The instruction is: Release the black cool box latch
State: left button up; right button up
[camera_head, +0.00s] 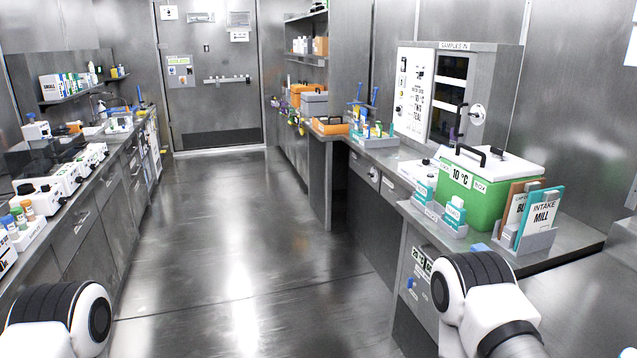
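The cool box (487,202) stands on the right-hand counter. It is green with a white lid (500,163) and a "10 °C" label on its front. A black bracket-shaped handle (470,150) shows at the lid's front edge, and a taller black bar (460,120) rises behind it. The lid looks closed. I cannot tell at this size which black part is the latch or how it is set. Only links of my two arms show at the bottom left and bottom right. Both grippers are out of view, and neither arm touches the box.
Small bottles in grey holders (454,225) stand left of the box. A rack of upright folders (525,235) stands close at its front right. A sample cabinet (445,90) is behind. The floor aisle (240,230) is clear; another counter (90,200) lines the left.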

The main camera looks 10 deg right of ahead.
aim_at(496, 153)
jog(key=i, duration=1.1)
jog(key=i+j+z, duration=0.1)
jog(key=i, duration=1.05)
jog(key=i+j, duration=0.1)
jog(key=i, duration=1)
